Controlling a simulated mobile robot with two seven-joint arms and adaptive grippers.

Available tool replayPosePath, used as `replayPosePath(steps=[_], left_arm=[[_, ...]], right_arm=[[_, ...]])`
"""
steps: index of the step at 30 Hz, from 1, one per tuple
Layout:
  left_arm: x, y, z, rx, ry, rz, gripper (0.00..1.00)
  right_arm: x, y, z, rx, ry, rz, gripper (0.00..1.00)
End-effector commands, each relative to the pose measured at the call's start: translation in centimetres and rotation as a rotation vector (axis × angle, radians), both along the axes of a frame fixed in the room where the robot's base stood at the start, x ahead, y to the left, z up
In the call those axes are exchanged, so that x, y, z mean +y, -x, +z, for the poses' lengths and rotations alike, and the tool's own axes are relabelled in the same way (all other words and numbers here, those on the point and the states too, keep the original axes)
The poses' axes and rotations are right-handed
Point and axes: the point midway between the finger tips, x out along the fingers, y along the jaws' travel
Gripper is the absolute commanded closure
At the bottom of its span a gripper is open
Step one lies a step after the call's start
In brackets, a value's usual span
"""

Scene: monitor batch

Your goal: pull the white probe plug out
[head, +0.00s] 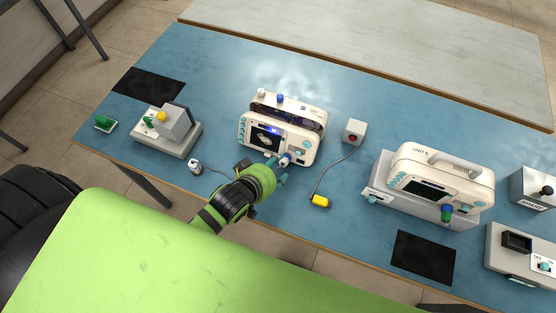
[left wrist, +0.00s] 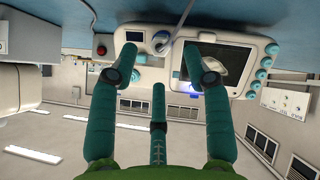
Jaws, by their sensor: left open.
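The white probe plug (left wrist: 163,42) sits in a socket on the front of the middle monitor (head: 282,128), with a grey cable leading off it. In the head view the plug (head: 285,160) shows at the monitor's lower front, partly hidden by my gripper. My left gripper (head: 281,171) is in front of this monitor. In the left wrist view its teal fingers (left wrist: 161,58) are open and spread, with the plug showing in the gap near their tips. I cannot tell whether they touch it. My right gripper is not in view.
A white probe head (head: 195,167) lies left of my arm. Another monitor (head: 440,180) stands right, and a grey device (head: 167,130) left.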

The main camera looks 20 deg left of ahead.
Motion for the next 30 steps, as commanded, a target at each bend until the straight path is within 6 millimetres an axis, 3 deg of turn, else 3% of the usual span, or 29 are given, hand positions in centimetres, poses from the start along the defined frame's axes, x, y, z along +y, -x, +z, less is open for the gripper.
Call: replayPosePath(steps=[10,14,20,24,26,28,30], left_arm=[[-0.8,-3.6,-2.8,-0.002,-0.001,-0.001,0.51],[-1.0,-4.2,-3.4,-0.002,0.0,-0.001,0.51],[-1.0,-4.5,-3.7,-0.001,0.001,-0.002,0.51],[-1.0,-4.5,-3.7,-0.001,0.001,-0.002,0.51],[-1.0,-4.5,-3.7,-0.001,0.0,-0.001,0.71],[-1.0,-4.4,-3.7,-0.001,0.0,-0.001,0.99],[-1.0,-4.4,-3.8,0.001,-0.001,-0.001,1.0]], right_arm=[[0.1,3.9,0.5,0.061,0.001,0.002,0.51],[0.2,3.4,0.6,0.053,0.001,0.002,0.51],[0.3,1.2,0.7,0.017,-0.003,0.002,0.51],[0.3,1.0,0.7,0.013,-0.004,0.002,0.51],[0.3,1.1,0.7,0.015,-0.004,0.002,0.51],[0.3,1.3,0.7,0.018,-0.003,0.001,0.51],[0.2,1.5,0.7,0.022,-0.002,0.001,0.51]])
